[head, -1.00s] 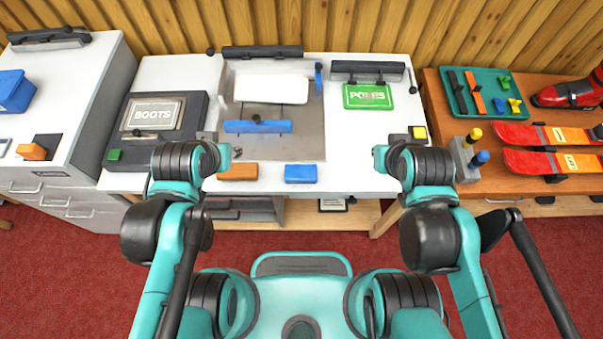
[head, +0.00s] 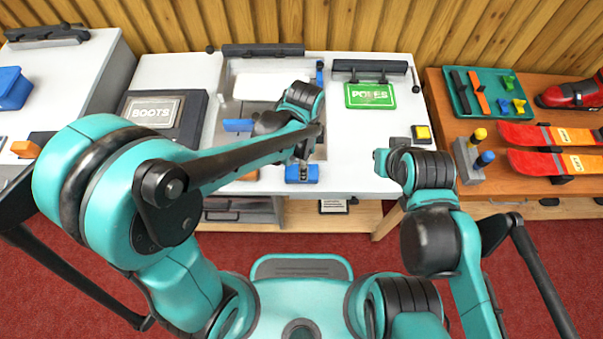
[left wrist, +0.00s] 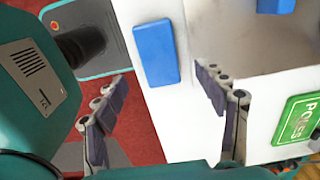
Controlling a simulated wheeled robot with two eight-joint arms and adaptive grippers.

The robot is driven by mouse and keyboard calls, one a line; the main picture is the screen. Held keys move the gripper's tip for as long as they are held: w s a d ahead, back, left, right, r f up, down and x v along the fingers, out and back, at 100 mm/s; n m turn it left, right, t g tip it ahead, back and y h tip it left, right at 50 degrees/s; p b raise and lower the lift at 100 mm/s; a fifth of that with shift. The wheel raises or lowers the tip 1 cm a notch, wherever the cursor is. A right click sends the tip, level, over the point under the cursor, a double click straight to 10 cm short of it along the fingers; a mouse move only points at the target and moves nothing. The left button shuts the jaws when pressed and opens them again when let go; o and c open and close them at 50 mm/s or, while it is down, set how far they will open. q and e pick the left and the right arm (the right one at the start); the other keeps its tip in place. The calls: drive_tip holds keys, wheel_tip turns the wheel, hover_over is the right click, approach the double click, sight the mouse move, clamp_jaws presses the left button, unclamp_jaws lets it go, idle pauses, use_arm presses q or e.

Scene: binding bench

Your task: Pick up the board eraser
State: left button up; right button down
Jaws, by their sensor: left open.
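A blue block (head: 313,175), which looks like the board eraser, lies near the front edge of the white bench. It also shows in the left wrist view (left wrist: 157,53), lying flat on the white top. My left gripper (head: 303,172) is over the block in the head view and partly hides it. In the left wrist view my left gripper (left wrist: 163,85) is open and empty, with the block lying ahead of and between its fingertips. My right gripper (head: 380,158) is near the bench's front right; its jaws are too hidden to judge.
A green POLES plate (head: 370,96) and a yellow button (head: 423,132) are on the right of the white bench (head: 350,150). A BOOTS plate (head: 153,111) is on the left. A wooden table with skis (head: 555,137) stands to the right.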

use_arm(q)
drive_tip(key=f+b, duration=0.1)
drive_tip(key=f, duration=0.1)
drive_tip(key=f+b, duration=0.1)
drive_tip(key=f, duration=0.1)
drive_tip(key=f+b, duration=0.1)
drive_tip(key=f, duration=0.1)
drive_tip(key=shift+a+f, duration=0.3)
drive_tip(key=shift+f, duration=0.05)
drive_tip(key=shift+r, duration=0.1)
drive_tip(key=shift+c, duration=0.7)
drive_tip(key=c, duration=1.1)
